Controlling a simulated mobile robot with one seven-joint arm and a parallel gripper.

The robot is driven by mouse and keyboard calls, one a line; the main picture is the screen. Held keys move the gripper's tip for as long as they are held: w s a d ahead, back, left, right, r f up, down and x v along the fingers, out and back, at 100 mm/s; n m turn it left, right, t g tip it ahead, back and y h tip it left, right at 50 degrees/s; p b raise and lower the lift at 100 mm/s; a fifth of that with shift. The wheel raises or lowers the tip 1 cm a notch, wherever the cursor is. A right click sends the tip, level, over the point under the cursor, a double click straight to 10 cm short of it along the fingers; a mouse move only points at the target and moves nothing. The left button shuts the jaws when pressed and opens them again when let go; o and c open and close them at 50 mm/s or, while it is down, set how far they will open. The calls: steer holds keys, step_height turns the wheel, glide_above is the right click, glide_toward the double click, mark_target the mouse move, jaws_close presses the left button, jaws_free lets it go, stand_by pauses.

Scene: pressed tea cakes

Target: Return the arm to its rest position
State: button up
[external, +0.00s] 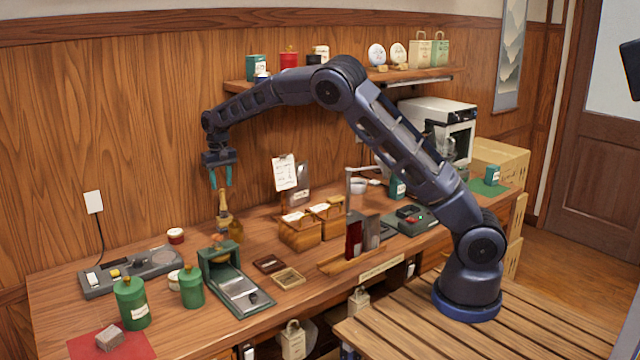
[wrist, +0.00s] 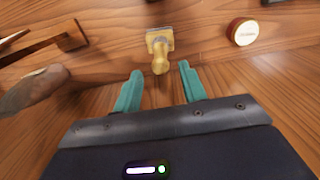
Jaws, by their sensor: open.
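My gripper (external: 221,177) hangs at the end of my raised, bent arm, over the back of the table (external: 95,262). Its two teal fingers are apart with nothing between them; they also show in the wrist view (wrist: 158,82). A brass-coloured stamp-like piece with a rounded handle (external: 223,205) stands below the fingers in the external view. In the wrist view this piece (wrist: 160,50) lies just beyond the fingertips, apart from them. My arm reaches over the table from its base at the right.
Green canisters (external: 131,303), a green press-like box (external: 220,262), wooden boxes (external: 300,235) and a clipboard (external: 285,172) stand on the table near my gripper. A wall shelf (external: 430,77) with tins and bags runs behind my arm. A white machine (external: 440,115) stands at the back right.

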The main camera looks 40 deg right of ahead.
steer(key=s+a+r+n+t+y, duration=0.1)
steer(key=s+a+r+n+t, duration=0.1)
steer(key=r, duration=0.7)
steer(key=s+a+r+n+t+y, duration=0.1)
steer(key=s+a+r+n+t, duration=0.15)
steer(key=r, duration=0.65)
steer(key=s+a+r+n+t+y, duration=0.1)
steer(key=s+r+n+t, duration=0.15)
steer(key=r, duration=0.75)
steer(key=s+d+r+n, duration=0.1)
steer(key=s+d+r, duration=0.45)
steer(key=r, duration=0.25)
steer(key=s+d+f+m+h, duration=0.1)
steer(key=s+d+f+m, duration=0.15)
steer(key=s+d, duration=0.8)
steer(key=s+d+f+m+h, duration=0.1)
steer(key=s+d+f, duration=0.2)
steer(key=s+d, duration=0.75)
steer(key=s+d+f+m+g, duration=0.1)
steer(key=s+d+f+m, duration=0.1)
steer(key=s+d+f, duration=0.5)
steer(key=s+d+f+m+g+h, duration=0.1)
steer(key=s+d+f+m, duration=0.1)
steer(key=s+d+f, duration=0.6)
steer(key=s, duration=0.3)
steer(key=shift+s, duration=0.25)
